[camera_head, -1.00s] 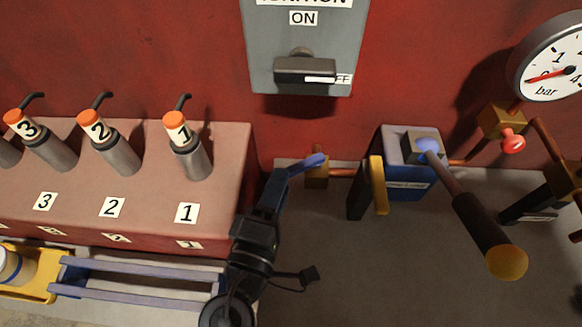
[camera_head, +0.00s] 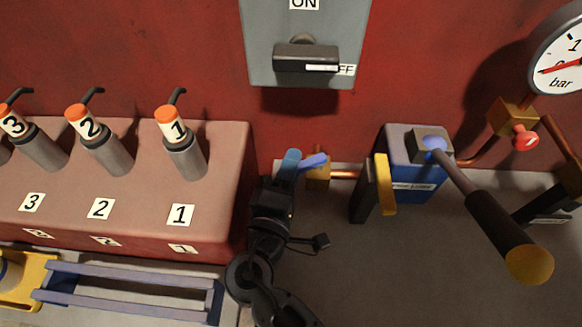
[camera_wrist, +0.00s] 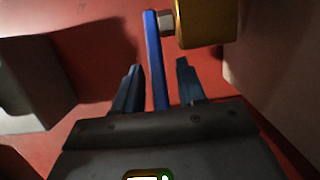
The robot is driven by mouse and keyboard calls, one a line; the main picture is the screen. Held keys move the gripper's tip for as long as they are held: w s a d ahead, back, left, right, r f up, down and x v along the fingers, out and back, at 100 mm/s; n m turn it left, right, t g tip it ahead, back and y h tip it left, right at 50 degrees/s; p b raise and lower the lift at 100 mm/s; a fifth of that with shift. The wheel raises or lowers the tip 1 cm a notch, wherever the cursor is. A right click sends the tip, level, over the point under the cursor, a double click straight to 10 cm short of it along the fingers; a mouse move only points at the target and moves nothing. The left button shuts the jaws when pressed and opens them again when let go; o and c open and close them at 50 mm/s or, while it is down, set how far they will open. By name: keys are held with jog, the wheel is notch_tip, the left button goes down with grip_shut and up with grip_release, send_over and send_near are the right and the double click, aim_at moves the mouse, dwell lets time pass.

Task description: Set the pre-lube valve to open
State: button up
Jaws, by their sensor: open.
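The pre-lube valve is a small brass body (camera_head: 318,177) on a copper pipe low at the red wall, with a blue lever (camera_head: 313,160). In the head view the lever points left toward my gripper (camera_head: 290,163). In the wrist view the blue lever (camera_wrist: 156,75) stands between the two dark fingers of my gripper (camera_wrist: 157,67), with gaps on both sides. The fingers are open and not closed on it. The brass body (camera_wrist: 207,22) and a grey nut (camera_wrist: 166,25) are just beyond the right fingertip.
Right of the valve are a blue pump box (camera_head: 416,178), a yellow-edged black post (camera_head: 384,184) and a long black handle (camera_head: 500,230). A gauge (camera_head: 560,60) and red knob (camera_head: 524,138) are further right. A numbered ledge (camera_head: 225,170) stands left; an ignition switch (camera_head: 306,60) is above.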

grip_shut()
